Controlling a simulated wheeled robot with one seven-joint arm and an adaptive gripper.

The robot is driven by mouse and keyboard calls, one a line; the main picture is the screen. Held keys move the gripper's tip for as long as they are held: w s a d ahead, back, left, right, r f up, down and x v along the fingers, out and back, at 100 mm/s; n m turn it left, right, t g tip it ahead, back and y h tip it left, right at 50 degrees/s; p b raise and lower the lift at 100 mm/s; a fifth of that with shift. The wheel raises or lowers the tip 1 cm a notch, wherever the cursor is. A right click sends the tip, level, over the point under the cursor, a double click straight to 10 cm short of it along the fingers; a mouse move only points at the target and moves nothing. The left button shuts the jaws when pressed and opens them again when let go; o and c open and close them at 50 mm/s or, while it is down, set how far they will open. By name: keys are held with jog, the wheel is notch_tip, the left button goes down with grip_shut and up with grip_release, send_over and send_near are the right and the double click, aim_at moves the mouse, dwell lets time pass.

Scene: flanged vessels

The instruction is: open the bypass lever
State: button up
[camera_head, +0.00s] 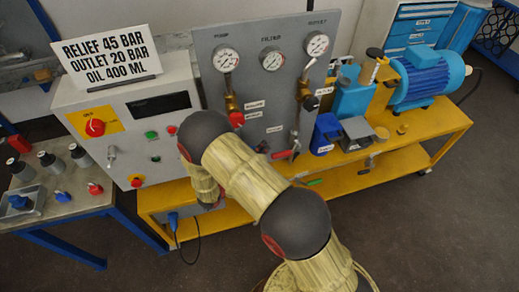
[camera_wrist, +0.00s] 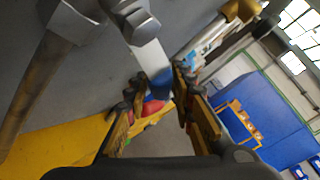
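My gripper (camera_wrist: 158,82) shows in the wrist view with its two fingers apart. A flat grey metal bar (camera_wrist: 148,58) comes down from the top toward the gap between them, and a red rounded part (camera_wrist: 152,107) shows between the fingers. I cannot tell whether they touch it. In the head view my arm hides the gripper. A red-handled lever (camera_head: 282,154) sits low on the grey gauge panel (camera_head: 210,42), and a brass valve with a red knob (camera_head: 236,118) is to its upper left. The labels are too small to read, so I cannot tell which is the bypass lever.
A control box (camera_head: 120,100) with a sign (camera_head: 105,58) stands left of the panel. A blue motor (camera_head: 425,75) and blue containers stand on the yellow bench (camera_head: 445,118) at right. A small table (camera_head: 30,185) holds several parts at left. The floor at right is clear.

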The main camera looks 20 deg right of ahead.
grip_shut()
dwell(0.4)
jog(key=shift+a+f, duration=0.1)
jog(key=shift+a, duration=0.05)
jog(key=shift+a+f+m+g+y+p, duration=0.6)
jog(key=shift+m+y+p, duration=0.2)
jog(key=shift+y+p, duration=0.35)
jog(key=a+f+m+g+y+b, duration=0.1)
jog(key=a+f+m+y, duration=0.2)
jog(key=a+y, duration=0.3)
jog(key=shift+a+f+m+g+y, duration=0.3)
jog(key=shift+f+g+y, duration=0.1)
jog(key=shift+y, duration=0.75)
jog(key=shift+o, duration=2)
grip_release()
